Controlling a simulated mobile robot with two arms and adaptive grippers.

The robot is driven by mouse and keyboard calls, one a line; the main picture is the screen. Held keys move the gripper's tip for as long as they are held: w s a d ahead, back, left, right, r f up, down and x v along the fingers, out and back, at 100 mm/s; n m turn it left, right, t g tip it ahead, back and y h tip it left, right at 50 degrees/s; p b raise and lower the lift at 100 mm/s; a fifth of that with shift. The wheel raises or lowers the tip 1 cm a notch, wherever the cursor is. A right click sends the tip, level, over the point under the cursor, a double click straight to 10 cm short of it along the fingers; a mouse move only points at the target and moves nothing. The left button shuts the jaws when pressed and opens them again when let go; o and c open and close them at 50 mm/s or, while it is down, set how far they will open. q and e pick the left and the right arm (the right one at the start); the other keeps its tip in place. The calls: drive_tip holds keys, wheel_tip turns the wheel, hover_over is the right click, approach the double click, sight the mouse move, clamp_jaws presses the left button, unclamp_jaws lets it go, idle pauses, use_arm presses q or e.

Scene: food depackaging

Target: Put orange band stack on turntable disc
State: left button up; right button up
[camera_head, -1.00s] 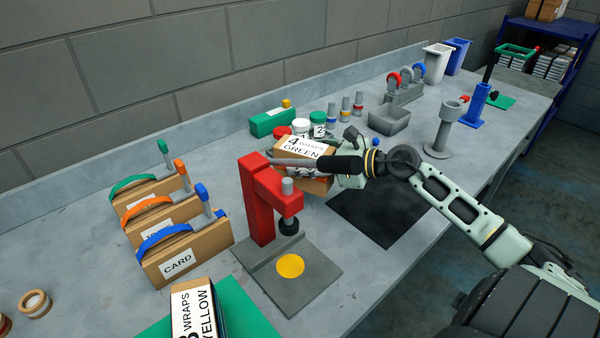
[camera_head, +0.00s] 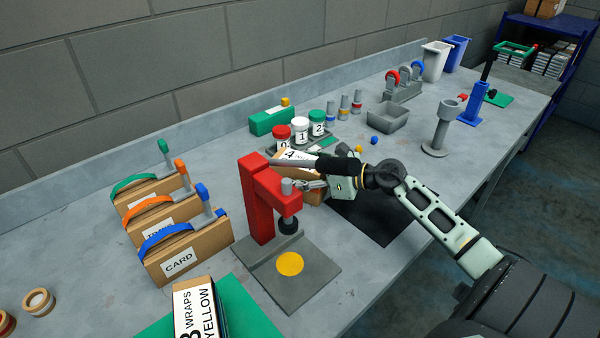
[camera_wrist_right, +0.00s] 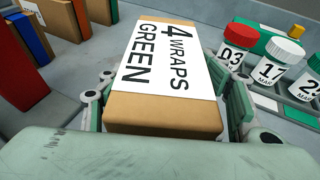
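My right gripper (camera_head: 322,188) has its fingers on both sides of a brown box labelled "4 WRAPS GREEN" (camera_wrist_right: 165,112) and is shut on it. In the head view the box (camera_head: 312,197) is behind the red press, partly covered by the press and my arm. A box with an orange band (camera_head: 148,206) stands at left between green-banded and blue-banded boxes. I cannot tell whether this is the orange band stack. A round yellow disc (camera_head: 290,264) lies on the grey base under the press; I cannot tell whether it is the turntable disc. My left gripper is not in view.
The red press (camera_head: 258,205) stands close to the held box. A "WRAPS YELLOW" box (camera_head: 198,306) is on a green mat (camera_head: 245,308) at the front. Numbered jars (camera_head: 300,134) stand behind my gripper. A black mat (camera_head: 375,219) lies right of it.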

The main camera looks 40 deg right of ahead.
drive_tip(key=shift+o, duration=1)
